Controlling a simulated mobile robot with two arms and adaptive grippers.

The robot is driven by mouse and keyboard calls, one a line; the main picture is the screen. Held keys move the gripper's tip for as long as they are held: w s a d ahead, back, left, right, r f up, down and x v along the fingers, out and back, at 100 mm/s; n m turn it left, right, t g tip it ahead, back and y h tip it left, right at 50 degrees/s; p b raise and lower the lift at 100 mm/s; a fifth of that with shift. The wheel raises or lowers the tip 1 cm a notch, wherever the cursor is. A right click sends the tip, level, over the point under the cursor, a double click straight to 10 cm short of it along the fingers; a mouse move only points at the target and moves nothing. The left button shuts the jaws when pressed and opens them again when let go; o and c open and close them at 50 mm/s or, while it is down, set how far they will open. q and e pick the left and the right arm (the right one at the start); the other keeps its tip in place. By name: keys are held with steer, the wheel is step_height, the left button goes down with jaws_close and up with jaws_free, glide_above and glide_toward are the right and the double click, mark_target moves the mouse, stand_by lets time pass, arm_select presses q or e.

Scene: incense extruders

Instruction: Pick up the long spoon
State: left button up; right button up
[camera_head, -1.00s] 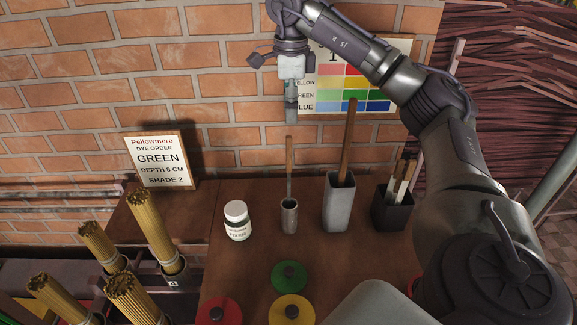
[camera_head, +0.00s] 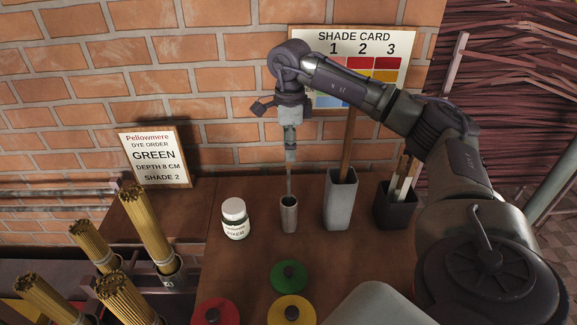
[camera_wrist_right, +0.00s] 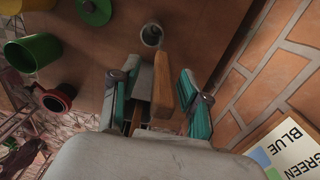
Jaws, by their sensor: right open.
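The long spoon (camera_head: 289,184) stands upright in a small metal cup (camera_head: 289,215) on the brown table. Its bowl is hidden inside the cup. My right gripper (camera_head: 290,158) is directly above the cup, pointing down, at the upper part of the handle. In the right wrist view my right gripper (camera_wrist_right: 159,72) is open, and the wooden handle (camera_wrist_right: 162,85) runs between its two teal fingers. I cannot tell whether a finger touches it. The cup (camera_wrist_right: 151,35) shows beyond the fingertips. My left gripper is not in view.
A white jar (camera_head: 235,219) stands left of the cup. A tall grey holder (camera_head: 341,203) with a wooden handle and a dark brush holder (camera_head: 396,208) stand right. Green (camera_head: 289,275) and yellow (camera_head: 291,312) lids lie in front. A brick wall (camera_head: 220,100) rises behind.

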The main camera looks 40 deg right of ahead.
steer(key=shift+f, duration=1.4)
jaws_close()
steer(key=shift+r, duration=0.2)
